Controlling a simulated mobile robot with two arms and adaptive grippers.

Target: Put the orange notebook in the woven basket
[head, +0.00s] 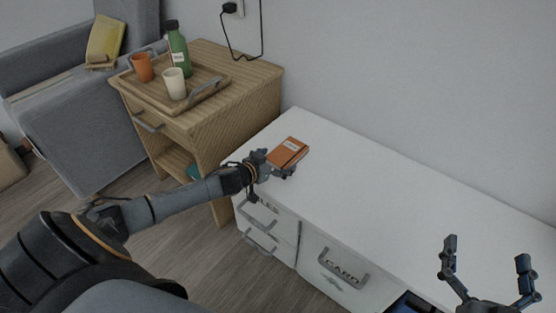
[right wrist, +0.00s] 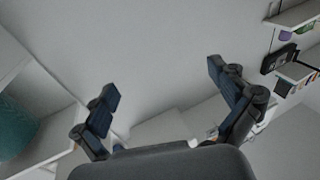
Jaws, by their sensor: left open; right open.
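The orange notebook (head: 288,152) lies flat on the white desk top near its far left corner, in the head view. My left gripper (head: 276,164) is open and low over the desk's front edge, close beside the notebook's near side. It overlaps the notebook's near edge in the picture, and I cannot tell whether it touches. My right gripper (head: 489,258) is open and empty at the lower right of the head view. Its two fingers also show spread apart in the right wrist view (right wrist: 163,82). I do not see the woven basket clearly in either view.
The white desk (head: 400,200) is bare to the right of the notebook. A wooden side table (head: 240,85) holds a wooden tray (head: 208,92) with a green bottle (head: 178,50), an orange cup (head: 142,68) and a cream cup (head: 174,84). A grey sofa (head: 75,130) stands at left.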

